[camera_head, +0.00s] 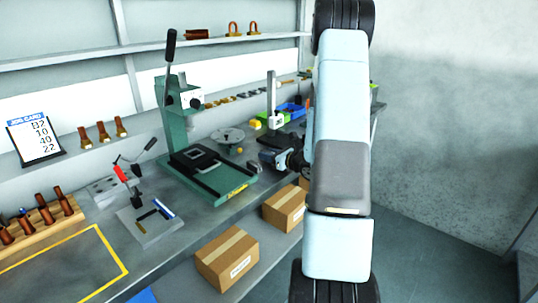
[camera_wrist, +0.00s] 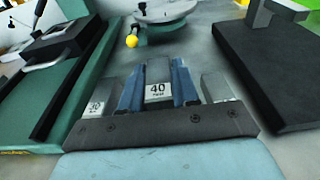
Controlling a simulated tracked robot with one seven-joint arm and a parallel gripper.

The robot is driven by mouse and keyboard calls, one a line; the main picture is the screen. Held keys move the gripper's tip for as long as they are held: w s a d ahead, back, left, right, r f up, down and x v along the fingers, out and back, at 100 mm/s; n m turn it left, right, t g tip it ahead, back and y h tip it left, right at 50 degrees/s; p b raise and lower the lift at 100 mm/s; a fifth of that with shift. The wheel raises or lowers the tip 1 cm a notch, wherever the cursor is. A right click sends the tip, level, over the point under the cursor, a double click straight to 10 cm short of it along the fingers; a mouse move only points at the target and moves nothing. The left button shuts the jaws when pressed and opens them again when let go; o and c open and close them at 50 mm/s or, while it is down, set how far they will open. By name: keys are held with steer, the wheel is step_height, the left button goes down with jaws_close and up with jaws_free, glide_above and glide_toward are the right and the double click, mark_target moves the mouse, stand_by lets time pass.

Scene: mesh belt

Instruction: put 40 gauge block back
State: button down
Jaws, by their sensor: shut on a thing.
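My gripper (camera_wrist: 157,85) is shut on the grey 40 gauge block (camera_wrist: 158,72), with a blue finger on each side of it. The block's label reads 40 and faces the wrist camera. A grey block labelled 30 (camera_wrist: 97,106) shows to the left of the fingers. Another grey block (camera_wrist: 217,87) shows to the right, with no readable label. The lower parts of these blocks are hidden by the dark bar in front, so I cannot tell whether the 40 block touches the surface below. In the head view my gripper is over the bench's right part, largely hidden by my arm.
A green press (camera_head: 210,180) stands left of my gripper; its base also fills the wrist view's left side. A round plate (camera_head: 228,136) with a yellow knob and a dark slab (camera_wrist: 265,65) are close by. A job card (camera_head: 38,140) leans at far left. Cardboard boxes (camera_head: 228,258) sit below.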

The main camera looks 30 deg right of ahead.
steer(key=shift+s+f, duration=0.1)
steer(key=shift+f, duration=0.35)
steer(key=c, duration=0.8)
jaws_free()
steer(key=shift+s+f, duration=0.15)
steer(key=shift+f, duration=0.05)
steer(key=shift+r, duration=0.4)
steer(key=r+v, duration=0.1)
steer(key=v, duration=1)
steer(key=s+a+r+n+g+y, duration=0.25)
steer(key=a+r+n, duration=0.2)
steer(key=a, duration=0.35)
steer(key=s+a+r+n+g+y, duration=0.1)
steer(key=s+a+r+n+g, duration=0.25)
steer(key=a+n, duration=0.3)
steer(key=s+a+r+n+g+y, duration=0.1)
steer(key=s+a+r+n+g, duration=0.1)
steer(key=a+r+n+g, duration=0.45)
steer(key=s+a+r+n+t+h, duration=0.1)
steer(key=s+r+n+h, duration=0.1)
steer(key=s+n+h, duration=0.1)
steer(key=s+a+r+n+t+h, duration=0.1)
steer(key=s+r+n+h, duration=0.1)
steer(key=s+n, duration=0.4)
steer(key=s+a+r+n+t+h, duration=0.1)
steer(key=s+r+n+h, duration=0.2)
steer(key=s+n+h, duration=0.2)
steer(key=shift+s+a+n, duration=0.15)
steer(key=shift+s+n, duration=0.1)
steer(key=shift+s, duration=0.45)
